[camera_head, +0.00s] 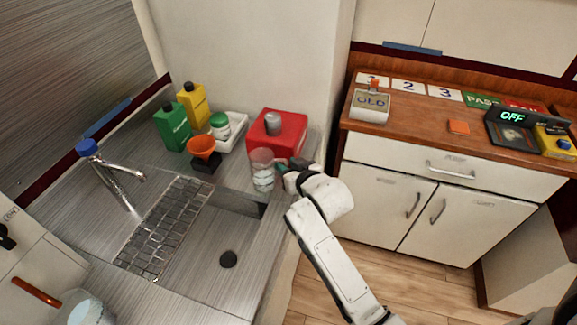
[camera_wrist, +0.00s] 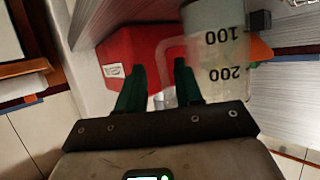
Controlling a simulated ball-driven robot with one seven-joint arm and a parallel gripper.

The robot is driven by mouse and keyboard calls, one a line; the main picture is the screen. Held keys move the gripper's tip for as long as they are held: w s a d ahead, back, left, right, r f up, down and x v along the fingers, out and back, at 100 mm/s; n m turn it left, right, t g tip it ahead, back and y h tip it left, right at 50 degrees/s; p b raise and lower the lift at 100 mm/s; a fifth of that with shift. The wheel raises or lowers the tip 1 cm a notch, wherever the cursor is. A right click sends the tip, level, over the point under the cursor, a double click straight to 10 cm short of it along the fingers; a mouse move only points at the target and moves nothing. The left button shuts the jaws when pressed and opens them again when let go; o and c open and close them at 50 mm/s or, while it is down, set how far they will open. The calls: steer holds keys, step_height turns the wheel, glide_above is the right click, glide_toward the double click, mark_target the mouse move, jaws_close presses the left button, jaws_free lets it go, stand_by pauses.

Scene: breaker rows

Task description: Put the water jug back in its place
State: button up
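The water jug (camera_head: 263,172) is a clear measuring jug on the grey counter, just in front of the red box. In the wrist view the jug (camera_wrist: 217,50) shows 100 and 200 marks, upside down, and its pale handle (camera_wrist: 166,50) extends left to between my fingertips. My gripper (camera_head: 284,168) is right beside the jug on its right. In the wrist view my gripper (camera_wrist: 157,72) has its two dark green fingers apart, with a gap around the handle. I cannot tell whether either finger touches it.
The red box (camera_head: 280,130) with a grey knob stands behind the jug. An orange funnel (camera_head: 202,147), green bottle (camera_head: 172,127), yellow bottle (camera_head: 194,105) and white tray (camera_head: 236,124) are to its left. The sink (camera_head: 205,238) lies in front. A wooden-topped cabinet (camera_head: 425,130) stands right.

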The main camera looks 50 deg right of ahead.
steer(key=v, duration=1.2)
steer(key=s+a+f+n+g+y, duration=0.1)
steer(key=s+a+f+g, duration=0.2)
steer(key=s+a+f, duration=0.1)
steer(key=s+a+f+n+g+y, duration=0.2)
steer(key=s+a+f+g, duration=0.2)
steer(key=s+f, duration=0.1)
steer(key=s+a+f+n+g+y+b, duration=0.1)
steer(key=s+a+f+g+y, duration=0.1)
steer(key=s+a+f+g, duration=0.2)
steer(key=shift+s+a+f+n, duration=0.2)
steer(key=shift+s+f, duration=0.15)
steer(key=shift+s, duration=0.35)
steer(key=shift+s+a+f+n, duration=0.2)
steer(key=shift+s+f, duration=0.15)
steer(key=shift+s, duration=0.35)
